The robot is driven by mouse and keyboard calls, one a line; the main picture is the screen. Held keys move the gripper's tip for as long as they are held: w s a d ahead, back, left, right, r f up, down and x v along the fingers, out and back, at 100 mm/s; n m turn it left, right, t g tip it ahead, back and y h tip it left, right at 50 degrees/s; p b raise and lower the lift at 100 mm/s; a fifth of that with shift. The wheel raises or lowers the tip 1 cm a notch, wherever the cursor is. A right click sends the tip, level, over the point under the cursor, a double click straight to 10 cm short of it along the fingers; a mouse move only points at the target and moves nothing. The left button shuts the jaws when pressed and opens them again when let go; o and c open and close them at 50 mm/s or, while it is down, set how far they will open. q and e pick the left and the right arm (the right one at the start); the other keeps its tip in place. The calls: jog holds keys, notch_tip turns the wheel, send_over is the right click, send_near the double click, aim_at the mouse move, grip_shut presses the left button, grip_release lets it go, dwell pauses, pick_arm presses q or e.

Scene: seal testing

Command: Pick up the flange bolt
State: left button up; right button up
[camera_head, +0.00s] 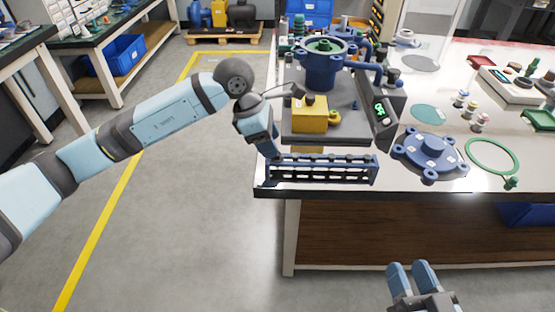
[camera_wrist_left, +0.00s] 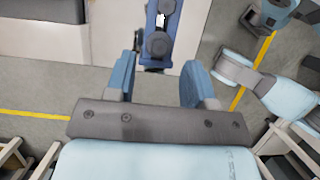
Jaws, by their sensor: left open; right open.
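A dark grey flange bolt (camera_wrist_left: 158,44) shows in the left wrist view, its round head at the near end of the blue bolt rack (camera_wrist_left: 178,30). In the head view the long blue rack (camera_head: 325,178) lies along the table's front edge. My left gripper (camera_head: 270,148) is at the rack's left end and hides part of it. In the left wrist view its two blue fingers (camera_wrist_left: 162,78) are open and empty, with the bolt head just beyond and between their tips. I cannot tell the height gap. My right gripper (camera_head: 412,268) is open and empty, in front of the table.
Behind the rack stands a test fixture with a yellow block (camera_head: 310,118), a blue housing (camera_head: 322,68) and a green display (camera_head: 380,110). A blue flange cover (camera_head: 432,150) and a green ring (camera_head: 492,156) lie to the right.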

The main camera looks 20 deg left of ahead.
aim_at(278, 161)
pick_arm(q)
jog(key=x, duration=0.3)
jog(key=c, duration=0.7)
grip_shut()
pick_arm(e)
jog(key=shift+a+r+t+y, duration=0.2)
jog(key=shift+r, duration=0.3)
jog(key=shift+a+r+t+y, duration=0.15)
jog(key=shift+r+t+y, duration=0.05)
jog(key=shift+r, duration=0.25)
